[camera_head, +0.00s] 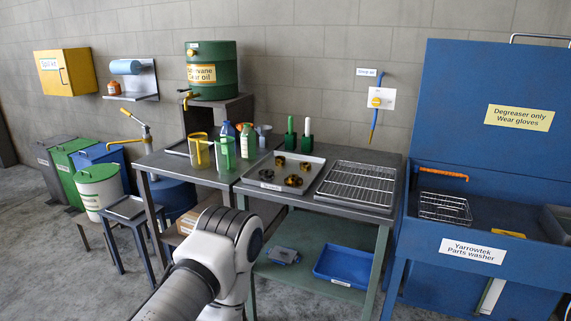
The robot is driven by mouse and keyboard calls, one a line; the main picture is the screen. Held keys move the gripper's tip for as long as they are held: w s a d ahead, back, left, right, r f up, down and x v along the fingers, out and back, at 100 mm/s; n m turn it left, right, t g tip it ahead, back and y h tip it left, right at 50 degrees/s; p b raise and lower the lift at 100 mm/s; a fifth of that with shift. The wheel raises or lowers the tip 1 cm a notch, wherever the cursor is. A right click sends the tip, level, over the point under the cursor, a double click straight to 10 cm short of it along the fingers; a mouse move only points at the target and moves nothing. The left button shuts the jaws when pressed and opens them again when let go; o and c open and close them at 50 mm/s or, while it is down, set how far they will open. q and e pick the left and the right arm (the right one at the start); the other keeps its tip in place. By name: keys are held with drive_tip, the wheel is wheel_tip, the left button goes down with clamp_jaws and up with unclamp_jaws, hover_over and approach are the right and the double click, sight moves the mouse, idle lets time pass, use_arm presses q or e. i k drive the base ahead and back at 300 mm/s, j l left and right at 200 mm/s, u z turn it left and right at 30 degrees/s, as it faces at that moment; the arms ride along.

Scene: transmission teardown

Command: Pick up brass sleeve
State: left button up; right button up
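Several small brass and dark ring-shaped parts lie on a metal tray (254,181) on the workbench. One brass-coloured piece (280,160) is at the back of the tray and another brass-coloured piece (305,166) is at its right. A darker ring-like part (293,181) lies near the front, and one more lies to its left. They are too small to tell which is the brass sleeve. One white and grey arm of mine rises from the bottom, in front of the bench. No gripper shows in this view.
A wire rack (357,185) stands right of the tray. A blue parts washer (472,250) is at the right. A blue bin (345,266) sits on the lower shelf.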

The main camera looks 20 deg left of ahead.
sight(280, 161)
drive_tip(key=i+j+z, duration=0.2)
drive_tip(key=j, duration=0.35)
drive_tip(key=i+j+z, duration=0.25)
drive_tip(key=j, duration=0.35)
drive_tip(key=j+z, duration=0.2)
drive_tip(key=j, duration=0.4)
drive_tip(key=j+z, duration=0.2)
drive_tip(key=j, duration=0.4)
drive_tip(key=i, duration=0.05)
